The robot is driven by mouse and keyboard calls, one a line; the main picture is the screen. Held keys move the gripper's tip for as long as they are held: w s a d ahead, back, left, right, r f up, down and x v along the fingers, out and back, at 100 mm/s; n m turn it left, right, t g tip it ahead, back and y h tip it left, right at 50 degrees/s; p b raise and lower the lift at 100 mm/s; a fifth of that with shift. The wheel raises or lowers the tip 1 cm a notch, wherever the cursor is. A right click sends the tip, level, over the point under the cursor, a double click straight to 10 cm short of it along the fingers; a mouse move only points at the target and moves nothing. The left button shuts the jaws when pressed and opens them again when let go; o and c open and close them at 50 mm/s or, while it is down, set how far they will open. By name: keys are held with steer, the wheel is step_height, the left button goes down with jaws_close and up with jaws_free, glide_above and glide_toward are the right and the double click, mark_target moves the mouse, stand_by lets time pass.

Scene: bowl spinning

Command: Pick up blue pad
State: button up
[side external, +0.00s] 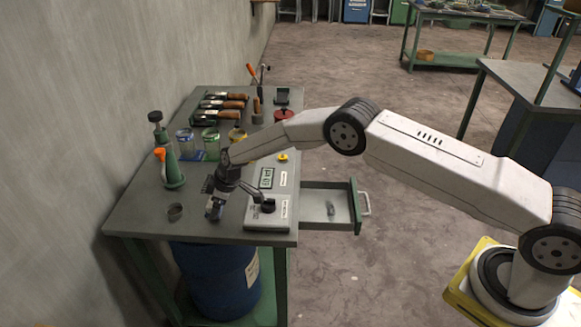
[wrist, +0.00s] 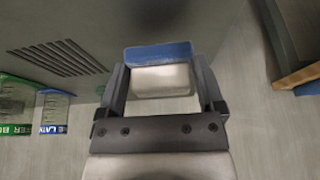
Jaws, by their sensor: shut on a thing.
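The blue pad (wrist: 158,52) shows in the wrist view as a blue strip with a pale block against it, between the two fingers. My gripper (wrist: 160,68) is shut on it, one finger at each side. In the side external view, my gripper (side external: 215,208) points down over the near part of the workbench, left of the grey control box. There the pad is too small and covered to make out clearly. I cannot tell whether it touches the bench top.
The grey control box (side external: 268,210) stands close right of my gripper. Glass jars (side external: 212,143) and tools stand behind. An open drawer (side external: 330,208) juts out right.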

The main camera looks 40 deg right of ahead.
steer(key=shift+r, duration=0.65)
steer(key=shift+s+r, duration=0.2)
steer(key=shift+s, duration=0.05)
steer(key=s+d+r, duration=0.3)
steer(key=s+r, duration=0.6)
steer(key=s, duration=0.4)
steer(key=shift+d+r, duration=0.1)
